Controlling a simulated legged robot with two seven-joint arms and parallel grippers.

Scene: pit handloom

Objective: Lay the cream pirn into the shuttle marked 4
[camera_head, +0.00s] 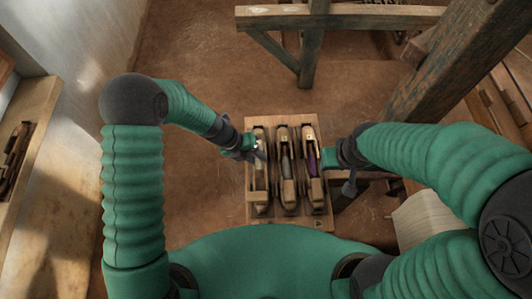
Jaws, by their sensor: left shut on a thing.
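Three wooden shuttles lie side by side, lengthwise, on a light wooden board (250,211) in front of me. The left shuttle (261,194) is partly covered by my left gripper. My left gripper (255,149) is shut on a small pale thing, seemingly the cream pirn (259,143), at the left shuttle's upper half. I cannot tell whether it touches the shuttle. My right gripper (331,158) is by the right shuttle, its jaws unclear.
A wooden beam frame (345,17) stands beyond the board, with a thick slanted post (440,65) at the right. A pale cloth-like roll (425,220) lies at lower right. A wooden ledge (30,110) runs along the left wall. The brown floor (205,55) is largely clear.

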